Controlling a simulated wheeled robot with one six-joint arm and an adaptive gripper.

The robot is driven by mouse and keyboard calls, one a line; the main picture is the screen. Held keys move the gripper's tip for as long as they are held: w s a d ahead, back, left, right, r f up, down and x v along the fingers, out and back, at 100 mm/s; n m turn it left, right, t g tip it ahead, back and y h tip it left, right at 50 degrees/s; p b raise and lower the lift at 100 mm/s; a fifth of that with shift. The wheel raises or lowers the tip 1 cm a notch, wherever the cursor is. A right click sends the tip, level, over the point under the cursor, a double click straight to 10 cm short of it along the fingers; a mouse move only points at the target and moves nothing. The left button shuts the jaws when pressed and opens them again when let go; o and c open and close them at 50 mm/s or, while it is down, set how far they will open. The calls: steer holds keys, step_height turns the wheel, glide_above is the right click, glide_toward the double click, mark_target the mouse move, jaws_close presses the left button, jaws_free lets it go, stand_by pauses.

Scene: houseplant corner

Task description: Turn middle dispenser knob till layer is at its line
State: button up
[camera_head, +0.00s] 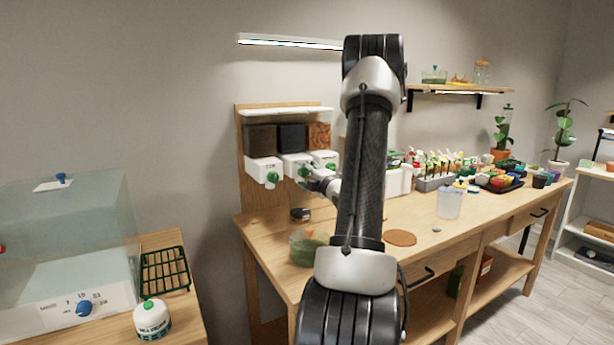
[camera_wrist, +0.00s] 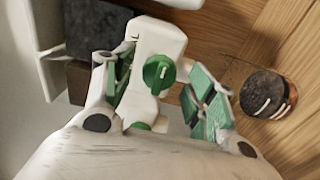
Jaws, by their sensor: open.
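A wall dispenser has three hoppers: dark brown (camera_head: 261,139), near-black (camera_head: 293,137) and orange-brown (camera_head: 319,135). Each has a white body below with a green knob; the middle knob (camera_head: 304,171) is partly beside my gripper (camera_head: 320,183). In the wrist view, a green knob (camera_wrist: 158,73) on a white body (camera_wrist: 158,38) lies between the green-padded fingers of my open gripper (camera_wrist: 163,82). The fingers stand apart from the knob, with gaps visible on both sides. A jar with dark contents (camera_head: 300,214) stands on the bench below; its pale line marks show in the wrist view (camera_wrist: 267,94).
A glass bowl with green contents (camera_head: 306,248) stands at the wooden bench's (camera_head: 420,228) front left. A terracotta disc (camera_head: 400,238) and a clear cup (camera_head: 449,204) are farther right. Plant trays crowd the back. A tank (camera_head: 65,240) and a green rack (camera_head: 165,270) stand left.

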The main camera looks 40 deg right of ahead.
steer(key=v, duration=1.2)
steer(key=shift+w+r, duration=0.1)
